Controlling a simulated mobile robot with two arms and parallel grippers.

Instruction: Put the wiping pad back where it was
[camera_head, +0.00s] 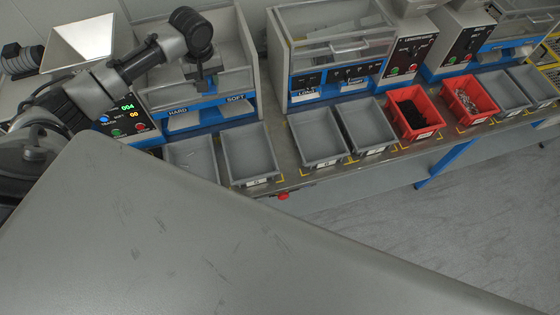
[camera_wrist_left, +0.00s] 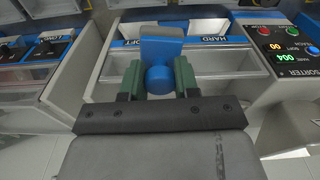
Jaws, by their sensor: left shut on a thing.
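The wiping pad (camera_wrist_left: 161,48) looks like a blue block with a round blue knob, in the upper middle of the left wrist view. My left gripper (camera_wrist_left: 158,80) is shut on it, with one green finger on each side of the knob. In the head view my left gripper (camera_head: 202,84) hangs at the sorter's front, over the HARD and SOFT chutes. The pad is too small and dark to make out there. I cannot tell whether the pad touches the sorter. My right gripper is in neither view.
The sorter's control panel (camera_head: 126,122) is left of the chutes. Grey bins (camera_head: 249,154) stand in front of the machines. Two red bins (camera_head: 414,112) further right hold dark and greyish pieces. A clear-fronted machine (camera_head: 335,60) stands to the right. A large grey surface fills the lower left.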

